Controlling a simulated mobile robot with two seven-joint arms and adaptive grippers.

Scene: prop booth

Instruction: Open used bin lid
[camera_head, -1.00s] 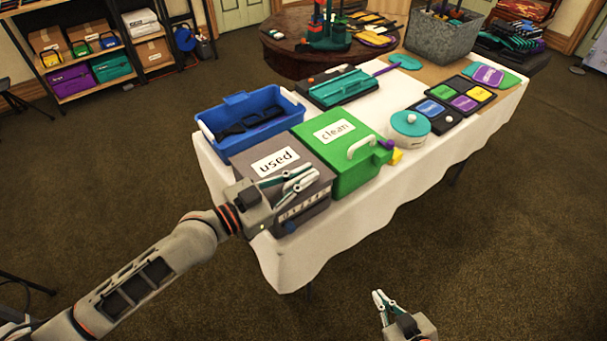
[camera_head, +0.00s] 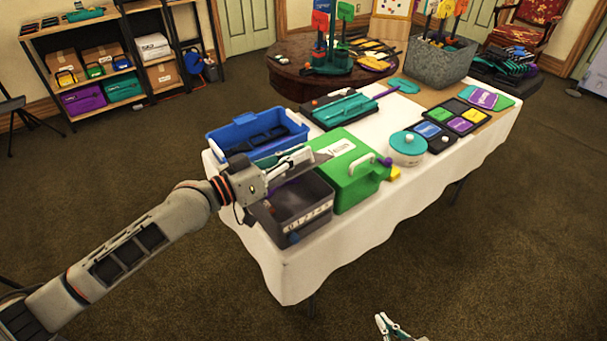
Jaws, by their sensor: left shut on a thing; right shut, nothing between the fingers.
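The grey used bin (camera_head: 312,222) stands open at the table's near left corner, its dark inside showing. Its lid is swung up and back, seen nearly edge-on and mostly hidden behind my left gripper (camera_head: 297,162). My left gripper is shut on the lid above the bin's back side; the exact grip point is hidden. The green clean bin (camera_head: 352,185) stands to the right with its lid down and its pale handle on top. My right gripper (camera_head: 382,325) is shut and empty, low at the bottom edge, away from the table.
A blue tote (camera_head: 228,140) stands behind the used bin. A round teal-lidded pot (camera_head: 408,145) sits right of the clean bin. A teal tray (camera_head: 345,108) and colored cards lie farther back on the white table (camera_head: 365,225). The floor in front is clear.

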